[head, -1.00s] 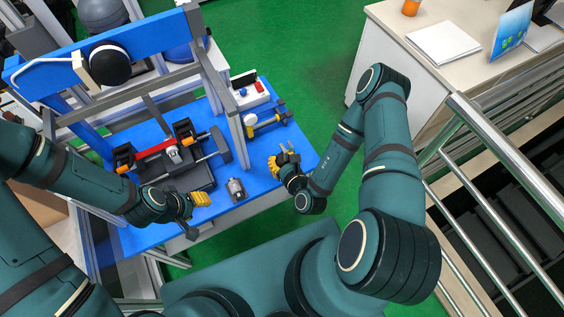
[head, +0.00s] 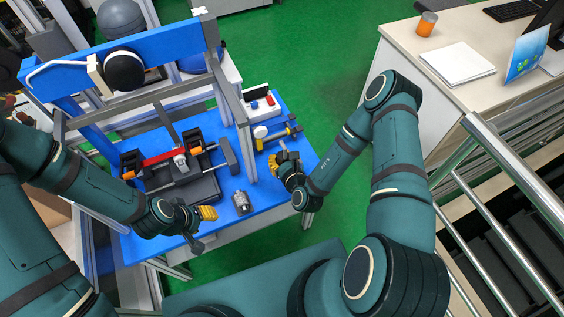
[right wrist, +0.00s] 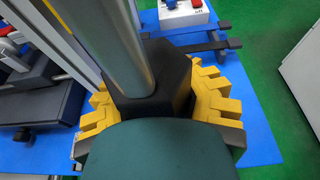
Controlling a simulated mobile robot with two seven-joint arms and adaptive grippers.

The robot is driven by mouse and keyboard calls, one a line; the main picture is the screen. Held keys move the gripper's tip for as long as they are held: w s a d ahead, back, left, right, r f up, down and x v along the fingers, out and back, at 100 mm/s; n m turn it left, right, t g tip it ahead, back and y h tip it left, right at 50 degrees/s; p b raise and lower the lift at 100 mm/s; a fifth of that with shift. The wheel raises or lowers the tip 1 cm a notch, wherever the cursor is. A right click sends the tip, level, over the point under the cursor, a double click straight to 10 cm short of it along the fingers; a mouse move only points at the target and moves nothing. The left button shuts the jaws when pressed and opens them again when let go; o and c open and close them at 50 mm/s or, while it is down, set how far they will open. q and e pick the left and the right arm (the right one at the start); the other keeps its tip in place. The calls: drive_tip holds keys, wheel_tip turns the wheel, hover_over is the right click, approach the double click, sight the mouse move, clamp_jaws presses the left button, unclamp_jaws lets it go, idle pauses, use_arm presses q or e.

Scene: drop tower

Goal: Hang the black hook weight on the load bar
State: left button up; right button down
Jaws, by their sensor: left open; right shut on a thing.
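My right gripper (head: 283,160) is over the right end of the blue table. In the right wrist view its yellow fingers (right wrist: 160,112) are shut on a black block with a thick grey metal stem, which I take to be the black hook weight (right wrist: 155,82). Its lower part is hidden by a dark green part of mine. My left gripper (head: 208,214) is open near the table's front edge, left of a small silver cylinder (head: 241,202).
The blue-and-grey frame (head: 232,115) rises left of my right gripper, its post close by. A steel railing (head: 510,170) stands far right.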

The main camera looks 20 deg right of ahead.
drive_tip(key=b+x, duration=0.3)
drive_tip(key=x, duration=0.3)
drive_tip(key=shift+w+r, duration=0.25)
drive_tip(key=shift+w, duration=0.05)
idle(0.5)
drive_tip(key=c, duration=0.7)
unclamp_jaws()
drive_tip(key=shift+s+f, duration=0.1)
drive_tip(key=shift+f, duration=0.05)
drive_tip(key=v, duration=1.2)
